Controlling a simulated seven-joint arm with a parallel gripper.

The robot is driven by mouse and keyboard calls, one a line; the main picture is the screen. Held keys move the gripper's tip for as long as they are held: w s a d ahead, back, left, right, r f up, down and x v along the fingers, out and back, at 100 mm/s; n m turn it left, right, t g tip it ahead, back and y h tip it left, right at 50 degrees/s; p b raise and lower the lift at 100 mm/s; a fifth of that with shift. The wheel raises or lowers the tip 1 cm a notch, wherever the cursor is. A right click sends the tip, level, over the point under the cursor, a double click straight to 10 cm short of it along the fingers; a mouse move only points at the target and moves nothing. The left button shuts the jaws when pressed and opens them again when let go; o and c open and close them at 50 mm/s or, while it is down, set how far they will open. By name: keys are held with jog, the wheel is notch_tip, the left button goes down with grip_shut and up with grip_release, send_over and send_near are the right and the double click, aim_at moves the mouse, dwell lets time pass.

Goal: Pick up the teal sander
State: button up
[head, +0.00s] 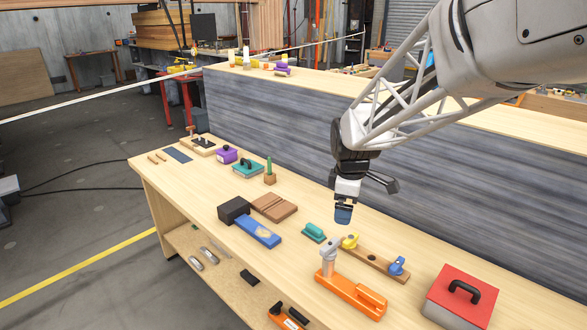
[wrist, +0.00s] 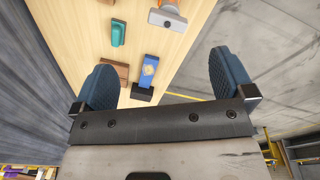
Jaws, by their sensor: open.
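A small teal block with a raised grip (head: 314,232), which looks like the sander, lies on the wooden workbench (head: 190,222) near its middle. Another teal tool with a dark handle (head: 247,168) lies farther back on the bench. My gripper (head: 343,215) hangs above the bench, to the right of and higher than the small teal block. Its two blue fingers stand wide apart in the wrist view (wrist: 163,65), with nothing held between them.
An orange tool with a grey knob (head: 350,292), a yellow-and-blue-handled plane (head: 372,257) and a red box (head: 460,295) lie nearby. A blue board with a black block (head: 258,232) and brown boards (head: 274,207) lie left. A grey wooden panel (head: 290,130) rises behind.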

jog(key=w+a+f+n, duration=0.2)
jog(key=w+f+n, duration=0.5)
jog(key=w, duration=0.5)
jog(key=n+g, duration=0.1)
jog(key=n, duration=0.4)
send_over(313, 227)
notch_tip(313, 227, down, 11)
jog(key=shift+s+f, duration=0.1)
jog(key=shift+s, duration=0.05)
jog(key=shift+f, duration=0.25)
jog(key=shift+f, duration=0.1)
jog(key=shift+f, duration=1.2)
jog(key=shift+f, duration=0.1)
jog(key=shift+f, duration=2.5)
